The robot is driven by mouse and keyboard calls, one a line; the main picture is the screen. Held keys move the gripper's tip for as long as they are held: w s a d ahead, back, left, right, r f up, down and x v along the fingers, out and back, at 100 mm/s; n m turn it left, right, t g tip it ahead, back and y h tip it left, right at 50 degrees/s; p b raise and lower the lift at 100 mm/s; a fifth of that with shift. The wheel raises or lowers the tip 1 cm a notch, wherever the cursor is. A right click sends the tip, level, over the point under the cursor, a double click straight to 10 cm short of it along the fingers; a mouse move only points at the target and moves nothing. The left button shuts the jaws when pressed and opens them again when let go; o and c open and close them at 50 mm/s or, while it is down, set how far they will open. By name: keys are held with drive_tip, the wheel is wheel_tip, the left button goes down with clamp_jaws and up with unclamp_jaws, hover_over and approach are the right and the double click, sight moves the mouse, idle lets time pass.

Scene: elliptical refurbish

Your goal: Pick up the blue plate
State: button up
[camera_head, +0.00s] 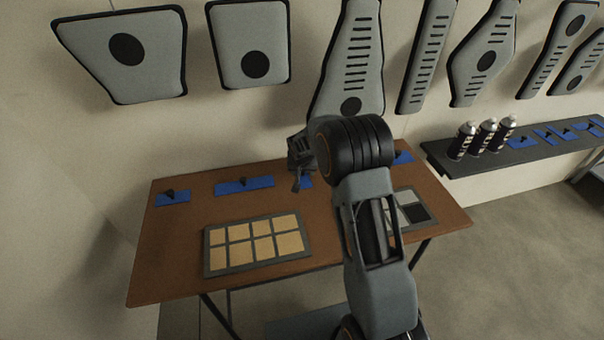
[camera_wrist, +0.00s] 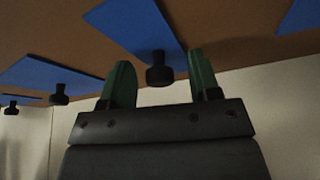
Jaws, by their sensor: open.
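A blue plate (camera_wrist: 130,28) with a black knob (camera_wrist: 160,72) lies on the brown table (camera_head: 165,265). In the wrist view its knob appears between the two green fingertips of my gripper (camera_wrist: 160,66), with a gap on each side. My gripper is open and empty. In the head view the gripper (camera_head: 300,182) is over the back of the table, and only part of the blue plate under it (camera_head: 307,183) shows. More blue plates with knobs lie to the left, one wide (camera_head: 262,182) and one at the far left (camera_head: 160,199). Another blue plate (camera_head: 404,157) is partly hidden behind my arm.
A grey tray with tan squares (camera_head: 210,257) lies at the table's front. A second tray (camera_head: 429,203) is partly hidden by my arm. Grey panels (camera_head: 145,70) hang on the wall behind. A dark shelf (camera_head: 480,170) at right holds bottles (camera_head: 487,136) and blue pieces.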

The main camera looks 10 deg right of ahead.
drive_tip(key=c, duration=0.8)
drive_tip(key=shift+r, duration=0.1)
drive_tip(key=shift+c, duration=0.2)
